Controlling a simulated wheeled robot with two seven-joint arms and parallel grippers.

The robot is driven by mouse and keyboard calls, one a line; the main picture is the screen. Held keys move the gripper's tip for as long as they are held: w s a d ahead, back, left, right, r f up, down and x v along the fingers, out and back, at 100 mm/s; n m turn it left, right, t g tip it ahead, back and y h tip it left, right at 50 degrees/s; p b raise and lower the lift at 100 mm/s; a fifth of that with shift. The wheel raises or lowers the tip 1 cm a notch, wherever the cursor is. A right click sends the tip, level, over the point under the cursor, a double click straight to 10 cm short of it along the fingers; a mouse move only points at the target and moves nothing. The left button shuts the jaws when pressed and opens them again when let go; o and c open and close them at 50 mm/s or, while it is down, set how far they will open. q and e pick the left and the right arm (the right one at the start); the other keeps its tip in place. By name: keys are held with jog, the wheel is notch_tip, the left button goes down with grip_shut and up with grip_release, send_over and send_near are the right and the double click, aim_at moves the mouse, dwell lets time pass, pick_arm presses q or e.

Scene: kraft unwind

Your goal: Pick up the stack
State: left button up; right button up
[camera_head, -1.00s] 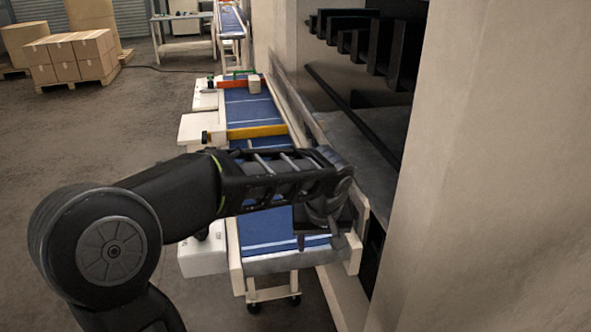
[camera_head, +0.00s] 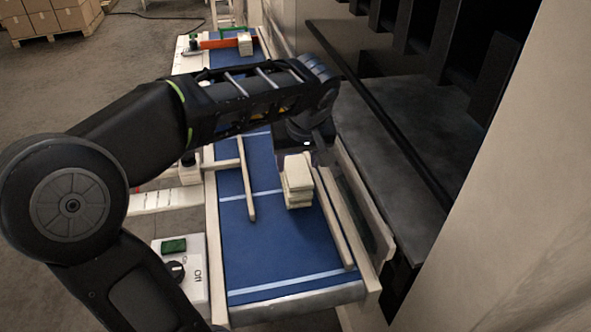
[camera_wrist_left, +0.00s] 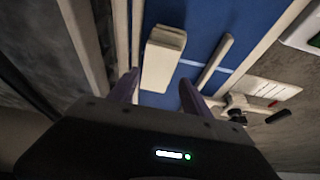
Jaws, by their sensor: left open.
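A stack (camera_head: 298,182) of flat, pale cream pieces sits on the blue conveyor belt (camera_head: 265,255), near its right side rail. It also shows in the left wrist view (camera_wrist_left: 160,62), just beyond the fingertips. My left gripper (camera_wrist_left: 160,90) is open, with one dark finger on each side of the stack's near end in that view. I cannot tell whether the fingers touch it. In the head view the left gripper (camera_head: 308,138) is just behind the stack, and its fingertips are hard to make out. My right gripper is not in view.
A thin pale bar (camera_head: 246,180) reaches over the belt left of the stack. A control box (camera_head: 180,270) stands left of the belt. A dark machine opening with a metal ledge (camera_head: 400,140) lies right. Farther back are an orange bar (camera_head: 219,43) and another pale block (camera_head: 245,43).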

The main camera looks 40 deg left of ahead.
aim_at(297, 175)
pick_arm(q)
jog(key=shift+s+d, duration=0.1)
jog(key=shift+b+x, duration=0.65)
jog(key=shift+x, duration=0.65)
jog(key=b+x, duration=0.1)
jog(key=x, duration=0.3)
jog(key=shift+d+f+b, duration=0.1)
jog(key=shift+f+b, duration=0.15)
jog(key=shift+b, duration=0.15)
jog(key=shift+f, duration=0.35)
jog(key=shift+f+b, duration=0.25)
jog(key=shift+b, duration=0.25)
jog(key=c, duration=1)
